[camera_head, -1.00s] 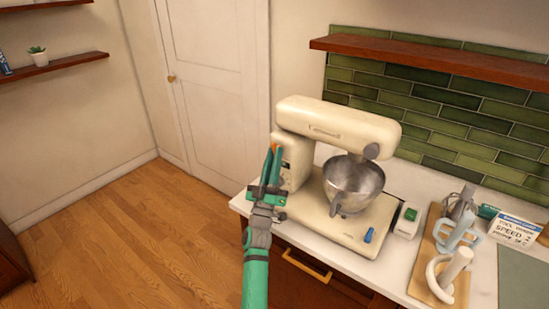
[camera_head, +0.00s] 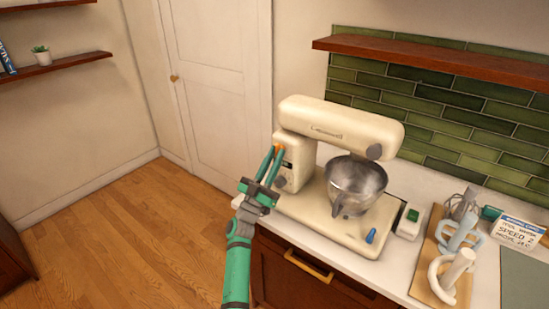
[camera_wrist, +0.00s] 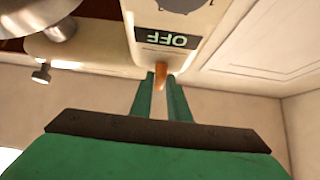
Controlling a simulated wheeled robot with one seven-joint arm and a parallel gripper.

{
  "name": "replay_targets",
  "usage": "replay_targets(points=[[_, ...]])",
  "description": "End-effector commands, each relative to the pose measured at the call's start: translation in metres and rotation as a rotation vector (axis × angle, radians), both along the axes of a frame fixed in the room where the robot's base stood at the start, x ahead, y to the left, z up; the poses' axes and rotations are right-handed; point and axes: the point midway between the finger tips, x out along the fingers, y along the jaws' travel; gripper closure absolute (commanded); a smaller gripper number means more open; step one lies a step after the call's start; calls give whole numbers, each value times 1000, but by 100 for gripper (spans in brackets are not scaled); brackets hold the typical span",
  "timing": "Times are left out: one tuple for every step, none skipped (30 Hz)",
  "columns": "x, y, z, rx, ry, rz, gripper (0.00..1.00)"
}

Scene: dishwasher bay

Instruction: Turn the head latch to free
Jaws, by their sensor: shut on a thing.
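The cream stand mixer (camera_head: 340,122) stands on the counter with its head lowered over a steel bowl (camera_head: 355,185). A small orange lever (camera_wrist: 160,76), which appears to be the head latch, sticks out from the mixer's side beyond the OFF label (camera_wrist: 167,39). My gripper (camera_head: 275,153) reaches the rear side of the mixer from the left. Its two green fingers are shut on the orange lever, seen between the fingertips in the wrist view. The fingers hide part of the lever, so its exact turn is hard to tell.
A grey dial (camera_head: 281,182) is beside the fingers on the mixer's side. A blue-tipped lever (camera_head: 371,235) is on its base. A small box with a green button (camera_head: 409,222), a board with mixing tools (camera_head: 440,270) and a sign (camera_head: 518,232) stand to the right. Open floor lies left.

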Motion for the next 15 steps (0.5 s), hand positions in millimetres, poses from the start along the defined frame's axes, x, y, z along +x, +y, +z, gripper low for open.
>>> replay_targets(points=[[1,-2,-1,2,4,1,100],[1,-2,-1,2,4,1,100],[1,-2,-1,2,4,1,100],[1,-2,-1,2,4,1,100],[1,-2,-1,2,4,1,100],[1,-2,-1,2,4,1,82],[1,-2,-1,2,4,1,75],[1,-2,-1,2,4,1,68],[1,-2,0,2,4,1,66],[1,-2,0,2,4,1,66],[1,-1,0,1,3,1,66],[1,-1,0,1,3,1,66],[1,-1,0,1,3,1,66],[1,-1,0,1,2,1,66],[1,-1,0,1,2,1,66]])
